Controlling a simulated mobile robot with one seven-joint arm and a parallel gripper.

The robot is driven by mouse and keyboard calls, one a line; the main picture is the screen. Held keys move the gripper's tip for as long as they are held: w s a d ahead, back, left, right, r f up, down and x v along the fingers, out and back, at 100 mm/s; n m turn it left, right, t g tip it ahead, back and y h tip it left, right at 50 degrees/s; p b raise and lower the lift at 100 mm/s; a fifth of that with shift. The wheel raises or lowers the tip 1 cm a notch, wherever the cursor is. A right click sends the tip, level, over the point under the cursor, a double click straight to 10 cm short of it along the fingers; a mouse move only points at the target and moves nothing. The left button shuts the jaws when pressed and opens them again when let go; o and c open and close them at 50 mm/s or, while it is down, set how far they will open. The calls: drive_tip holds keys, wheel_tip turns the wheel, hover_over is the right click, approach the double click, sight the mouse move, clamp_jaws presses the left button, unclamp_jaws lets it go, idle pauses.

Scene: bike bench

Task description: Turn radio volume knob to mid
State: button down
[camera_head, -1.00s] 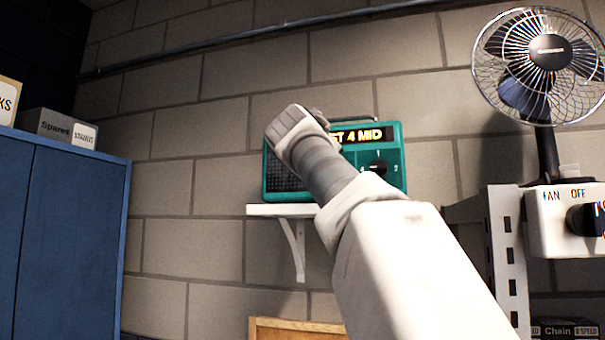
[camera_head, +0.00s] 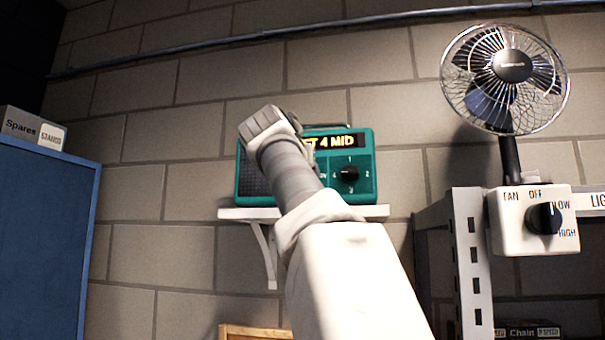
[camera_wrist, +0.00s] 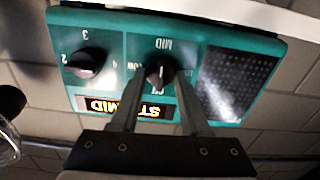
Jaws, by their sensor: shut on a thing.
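The teal radio (camera_head: 362,190) stands on a white wall shelf. It also shows upside down in the wrist view (camera_wrist: 105,42). Its black volume knob (camera_wrist: 157,72) sits between the speaker grille and the numbered station knob (camera_wrist: 88,62), with MID and LOW printed around it. My gripper (camera_wrist: 158,80) is shut on the volume knob, one finger on each side. The lit display (camera_wrist: 125,107) reads "ST 4 MID". The knob's pointer is too small to read surely. In the head view my wrist hides the volume knob and my fingers.
The white shelf (camera_head: 375,212) runs under the radio. A wire-cage fan (camera_head: 515,65) stands at right, above a white box with a black fan knob (camera_head: 543,218). A blue cabinet (camera_head: 45,235) with a Spares box (camera_head: 28,128) is at left.

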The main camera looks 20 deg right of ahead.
idle(0.4)
drive_tip(key=shift+c, duration=2.1)
unclamp_jaws()
drive_tip(key=b+v, duration=0.4)
drive_tip(key=v, duration=1.3)
drive_tip(key=shift+s+b, duration=0.2)
drive_tip(key=shift+b, duration=0.1)
drive_tip(key=shift+w+a+f, duration=0.1)
drive_tip(key=shift+a, duration=0.05)
